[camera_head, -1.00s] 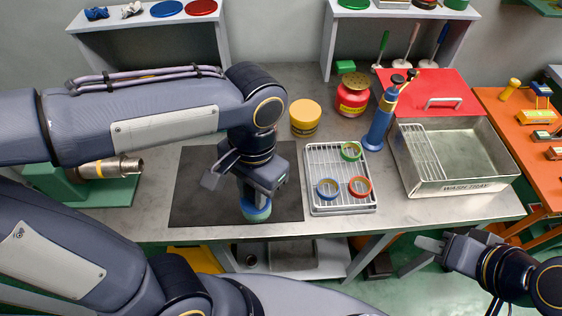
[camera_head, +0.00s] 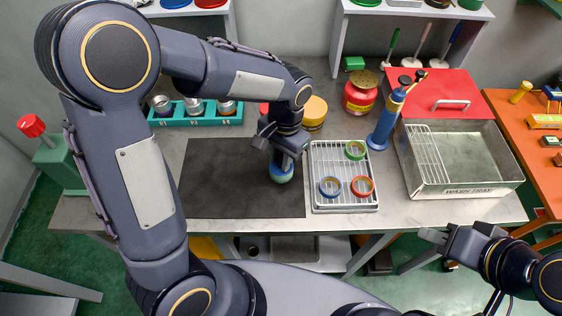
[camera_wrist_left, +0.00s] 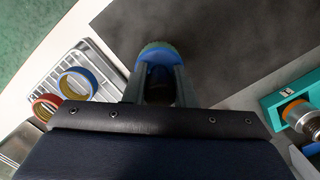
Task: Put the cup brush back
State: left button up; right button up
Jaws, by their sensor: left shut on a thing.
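My left gripper (camera_head: 283,155) is shut on a round blue piece with a green rim (camera_head: 281,174), which appears to be the cup brush. It hangs below the fingers over the right edge of the black mat (camera_head: 235,185); I cannot tell whether it touches the mat. In the left wrist view the piece (camera_wrist_left: 153,50) shows its blue-green rim past the fingertips, its middle hidden by the fingers. My right gripper (camera_head: 440,248) is open and empty, in front of the bench at the lower right.
A wire rack tray (camera_head: 343,203) with blue, green and red rings stands right of the mat. A yellow jar (camera_head: 314,112), red pot (camera_head: 359,95) and blue torch (camera_head: 384,125) stand behind. A teal rack (camera_head: 195,119) holds metal pieces. The metal warm tray (camera_head: 470,190) is at right.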

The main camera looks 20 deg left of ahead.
pick_arm(q)
jog(key=shift+w+f, duration=0.2)
jog(key=shift+f, duration=1.6)
jog(key=shift+f, duration=0.2)
jog(key=o, duration=0.9)
jog(key=shift+o, duration=0.2)
jog(key=shift+r, duration=0.15)
